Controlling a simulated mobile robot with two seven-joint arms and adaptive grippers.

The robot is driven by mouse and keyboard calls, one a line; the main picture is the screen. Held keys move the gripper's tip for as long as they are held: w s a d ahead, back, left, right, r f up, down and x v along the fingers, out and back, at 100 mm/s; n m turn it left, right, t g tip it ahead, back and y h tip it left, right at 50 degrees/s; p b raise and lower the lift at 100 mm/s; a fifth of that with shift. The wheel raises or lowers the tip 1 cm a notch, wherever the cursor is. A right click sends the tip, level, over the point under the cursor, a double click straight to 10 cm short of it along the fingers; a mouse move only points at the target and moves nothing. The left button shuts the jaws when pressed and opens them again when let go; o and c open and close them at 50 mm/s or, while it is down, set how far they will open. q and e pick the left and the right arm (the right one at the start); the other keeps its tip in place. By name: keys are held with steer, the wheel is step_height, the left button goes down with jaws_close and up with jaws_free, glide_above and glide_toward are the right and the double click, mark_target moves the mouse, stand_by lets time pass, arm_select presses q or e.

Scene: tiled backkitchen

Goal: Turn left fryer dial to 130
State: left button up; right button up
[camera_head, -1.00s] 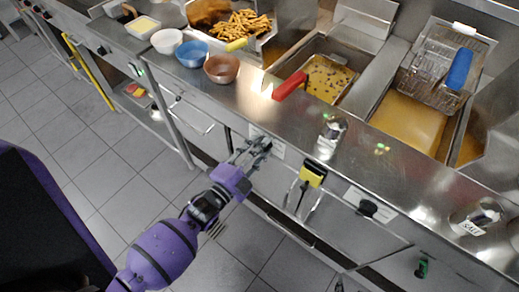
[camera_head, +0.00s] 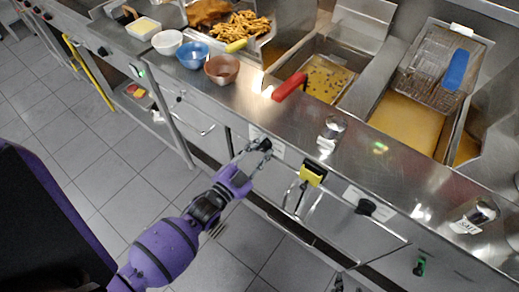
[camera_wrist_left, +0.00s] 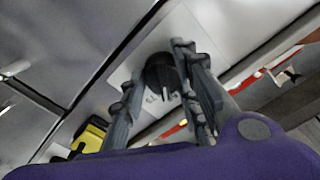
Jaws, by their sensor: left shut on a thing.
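The left fryer's black dial (camera_wrist_left: 160,72) sits on a pale label plate on the counter front, seen in the left wrist view. My left gripper (camera_head: 258,147) is at this dial, with its fingers on both sides of it. It is shut on the dial, and the same gripper (camera_wrist_left: 165,90) fills the middle of the wrist view. In the head view the fingers partly cover the dial, and the plate (camera_head: 277,147) shows beside it. I cannot read the dial's setting. My right gripper is not in view.
A yellow-topped hanging item (camera_head: 313,173) is right of the dial, and another black dial (camera_head: 366,207) is further right. Above are fryer baskets with red (camera_head: 290,86) and blue (camera_head: 456,70) handles. Shakers (camera_head: 332,128) stand near the counter edge. The tiled floor (camera_head: 105,165) is clear.

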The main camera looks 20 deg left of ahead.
arm_select(q)
steer(key=n, duration=1)
steer(key=shift+s+d+f, duration=0.2)
steer(key=shift+s+f, duration=0.1)
steer(key=shift+f, duration=0.1)
stand_by(0.4)
steer(key=o, duration=0.9)
steer(key=shift+o, duration=0.7)
steer(key=shift+w+r, duration=0.1)
steer(key=shift+r, duration=0.25)
